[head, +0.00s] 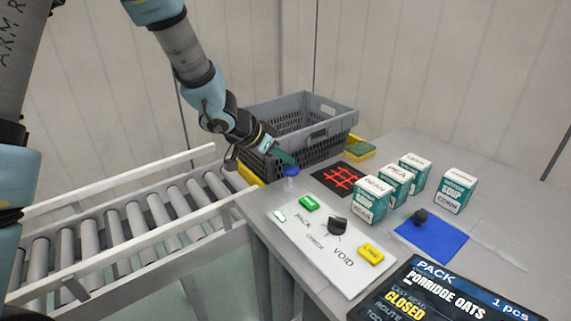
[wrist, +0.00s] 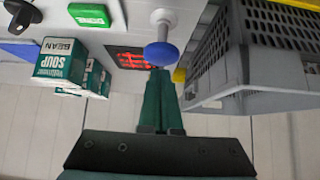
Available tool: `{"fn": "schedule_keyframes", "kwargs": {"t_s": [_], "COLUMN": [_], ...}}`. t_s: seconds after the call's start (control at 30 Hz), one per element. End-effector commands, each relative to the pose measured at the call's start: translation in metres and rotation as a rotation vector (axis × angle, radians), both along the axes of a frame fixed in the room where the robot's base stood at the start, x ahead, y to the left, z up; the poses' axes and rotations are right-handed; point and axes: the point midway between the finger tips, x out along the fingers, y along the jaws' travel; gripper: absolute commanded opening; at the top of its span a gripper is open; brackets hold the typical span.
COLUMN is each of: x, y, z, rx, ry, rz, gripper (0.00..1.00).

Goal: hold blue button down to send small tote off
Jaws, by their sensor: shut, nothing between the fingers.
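A roller conveyor (head: 150,222) runs at the left. The panel holds a green button (head: 309,203), black knob (head: 337,225) and yellow button (head: 371,254). Several soup boxes (head: 376,199) and a blue mat (head: 438,246) lie right. A screen (head: 432,293) is in front.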

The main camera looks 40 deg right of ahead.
Motion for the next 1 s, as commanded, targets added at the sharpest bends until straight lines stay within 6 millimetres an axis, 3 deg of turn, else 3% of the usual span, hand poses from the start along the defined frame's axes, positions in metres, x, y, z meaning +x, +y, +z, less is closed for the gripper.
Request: {"fn": "schedule_keyframes", "kwargs": {"t_s": [0.47, 0.8, 1.0], "x": [0.001, 0.0, 0.0], "y": [0.0, 0.001, 0.001], "z": [-0.008, -0.051, -0.051], "rx": [0.0, 0.001, 0.003], "ry": [-0.001, 0.001, 0.001], "rz": [0.001, 0.0, 0.0], "gripper": [0.0, 0.0, 0.0]}}
